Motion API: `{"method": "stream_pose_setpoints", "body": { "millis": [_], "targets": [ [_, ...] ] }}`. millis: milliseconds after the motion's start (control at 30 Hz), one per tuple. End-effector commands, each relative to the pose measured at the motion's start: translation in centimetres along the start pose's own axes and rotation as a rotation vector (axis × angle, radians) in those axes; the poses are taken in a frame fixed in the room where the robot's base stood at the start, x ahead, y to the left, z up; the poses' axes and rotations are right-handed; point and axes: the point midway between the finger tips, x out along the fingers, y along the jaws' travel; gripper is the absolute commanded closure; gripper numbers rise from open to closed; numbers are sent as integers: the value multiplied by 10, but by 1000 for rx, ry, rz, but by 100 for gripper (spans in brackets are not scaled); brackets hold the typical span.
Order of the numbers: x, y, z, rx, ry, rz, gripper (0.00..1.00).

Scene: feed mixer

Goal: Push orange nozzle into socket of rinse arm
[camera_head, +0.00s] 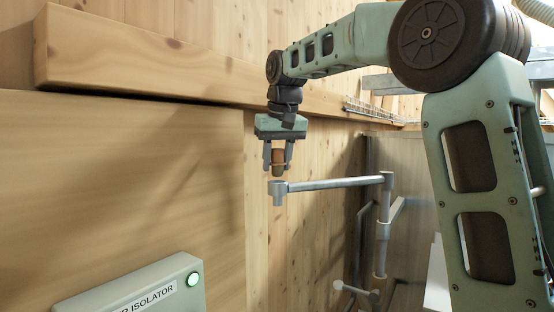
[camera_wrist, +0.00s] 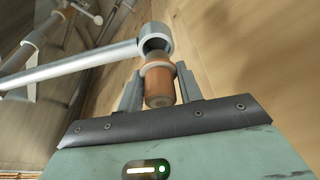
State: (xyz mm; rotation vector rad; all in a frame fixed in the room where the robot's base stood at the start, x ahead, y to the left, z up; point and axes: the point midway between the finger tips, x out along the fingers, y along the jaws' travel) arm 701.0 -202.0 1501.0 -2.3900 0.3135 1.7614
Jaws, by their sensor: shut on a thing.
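The orange-brown nozzle (camera_head: 278,157) is held upright between the fingers of my gripper (camera_head: 278,168), with a pale collar at its lower end. The nozzle also shows in the wrist view (camera_wrist: 159,84) between my two fingers. The rinse arm (camera_head: 335,183) is a grey horizontal tube with a round socket (camera_head: 278,188) at its left end. The nozzle is just above this socket in the head view. In the wrist view the socket ring (camera_wrist: 154,40) appears right at the collar's end; I cannot tell whether they touch.
The rinse arm joins a vertical pipe (camera_head: 383,225) on its right. A wooden beam (camera_head: 200,75) runs along the wall behind my gripper. A grey isolator box (camera_head: 135,292) with a lit green button stands at the lower left. The space left of the socket is clear.

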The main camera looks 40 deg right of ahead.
Motion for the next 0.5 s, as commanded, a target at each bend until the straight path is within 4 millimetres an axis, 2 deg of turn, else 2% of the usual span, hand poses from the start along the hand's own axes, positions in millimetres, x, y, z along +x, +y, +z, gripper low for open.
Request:
{"method": "stream_pose_setpoints", "body": {
  "millis": [500],
  "targets": [
    [4, 0, 1, 0, 0, 0, 88]
  ]
}}
